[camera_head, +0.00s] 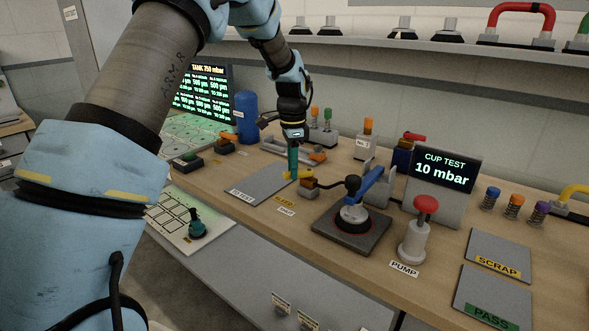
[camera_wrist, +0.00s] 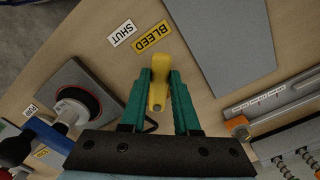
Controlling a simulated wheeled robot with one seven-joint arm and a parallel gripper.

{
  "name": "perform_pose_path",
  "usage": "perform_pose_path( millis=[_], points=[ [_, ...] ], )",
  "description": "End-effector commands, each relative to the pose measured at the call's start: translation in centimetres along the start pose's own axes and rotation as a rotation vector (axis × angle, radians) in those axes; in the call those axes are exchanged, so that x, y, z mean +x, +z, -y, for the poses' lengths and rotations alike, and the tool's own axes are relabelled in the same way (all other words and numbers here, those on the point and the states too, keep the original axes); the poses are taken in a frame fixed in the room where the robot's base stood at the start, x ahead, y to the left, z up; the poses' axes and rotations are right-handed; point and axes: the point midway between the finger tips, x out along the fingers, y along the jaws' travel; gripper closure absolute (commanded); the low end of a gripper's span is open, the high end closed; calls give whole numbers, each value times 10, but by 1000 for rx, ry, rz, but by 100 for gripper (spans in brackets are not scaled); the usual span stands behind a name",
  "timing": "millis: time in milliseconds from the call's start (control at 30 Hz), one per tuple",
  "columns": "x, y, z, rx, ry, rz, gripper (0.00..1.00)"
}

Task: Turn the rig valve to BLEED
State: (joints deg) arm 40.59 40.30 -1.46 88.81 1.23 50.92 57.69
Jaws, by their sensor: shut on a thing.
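The valve's yellow lever (camera_wrist: 158,65) lies between the two green fingers of my gripper (camera_wrist: 159,88) in the wrist view. My gripper is shut on it. The lever's free end points toward the yellow BLEED label (camera_wrist: 151,37). The white SHUT label (camera_wrist: 122,33) lies to the left of BLEED. In the head view my gripper (camera_head: 293,174) reaches straight down onto the bench, with a bit of the yellow lever (camera_head: 287,176) showing beside the fingers. The BLEED label (camera_head: 283,202) is just in front. The valve's base is mostly hidden.
To the right stands a dark plate (camera_head: 345,238) with a round suction cup and blue arm, close to the gripper. A grey test mat (camera_head: 258,186) lies to the left. The red-topped pump (camera_head: 415,235) and the CUP TEST screen (camera_head: 444,168) stand farther right.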

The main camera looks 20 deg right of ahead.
Motion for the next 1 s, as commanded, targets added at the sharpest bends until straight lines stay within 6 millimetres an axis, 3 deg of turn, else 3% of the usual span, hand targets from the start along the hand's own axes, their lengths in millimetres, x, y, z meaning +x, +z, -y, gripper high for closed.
perform_pose_path(
  millis=[600,1000],
  points=[
    [-3,-9,26,574,-3,-4,100],
    [-2,-16,35,827,-3,-3,100]
  ],
)
